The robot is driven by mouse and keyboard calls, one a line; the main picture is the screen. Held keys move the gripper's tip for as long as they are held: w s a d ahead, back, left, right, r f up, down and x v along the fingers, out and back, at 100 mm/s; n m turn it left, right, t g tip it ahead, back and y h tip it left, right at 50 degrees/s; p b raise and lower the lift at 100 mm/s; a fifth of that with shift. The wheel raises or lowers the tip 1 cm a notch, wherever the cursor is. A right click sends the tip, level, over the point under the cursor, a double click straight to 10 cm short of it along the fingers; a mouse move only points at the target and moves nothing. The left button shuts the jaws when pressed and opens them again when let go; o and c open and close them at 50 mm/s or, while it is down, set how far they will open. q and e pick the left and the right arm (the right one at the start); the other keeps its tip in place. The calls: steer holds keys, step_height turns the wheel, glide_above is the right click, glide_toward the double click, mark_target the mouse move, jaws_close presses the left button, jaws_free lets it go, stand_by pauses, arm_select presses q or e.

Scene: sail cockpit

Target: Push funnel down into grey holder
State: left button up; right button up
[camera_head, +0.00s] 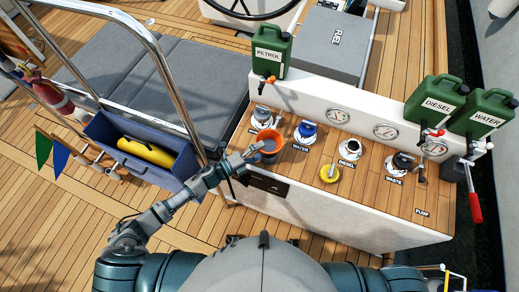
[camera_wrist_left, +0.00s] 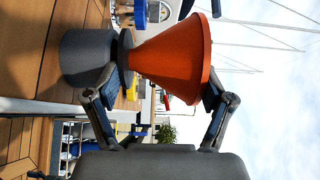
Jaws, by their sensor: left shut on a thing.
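The orange funnel (camera_head: 269,147) stands wide end up at the left part of the white console in the head view. It fills the middle of the left wrist view (camera_wrist_left: 172,60), where up lies to the right. The grey holder (camera_wrist_left: 85,58) is a round body below its narrow end, with a dark collar between them. The spout is hidden, so I cannot tell how deep it sits. My left gripper (camera_head: 257,150) is shut on the funnel, one finger near the narrow end and one by the wide rim. My right gripper is not in view.
Labelled deck caps line the console, with the blue water cap (camera_head: 306,130) just right of the funnel. A petrol can (camera_head: 271,52) stands behind. A metal rail (camera_head: 172,85) and blue box (camera_head: 150,150) are at the left.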

arm_select(q)
steer(key=shift+f, duration=0.15)
steer(key=shift+s+f+b, duration=0.25)
steer(key=shift+f+b, duration=0.05)
steer(key=shift+f, duration=0.25)
steer(key=o, duration=1.2)
steer(key=shift+f, duration=0.1)
steer(key=shift+w+d+f, duration=0.1)
steer(key=shift+d, duration=0.1)
steer(key=shift+a, duration=0.15)
steer(key=r, duration=1.1)
steer(key=shift+w+d, duration=0.2)
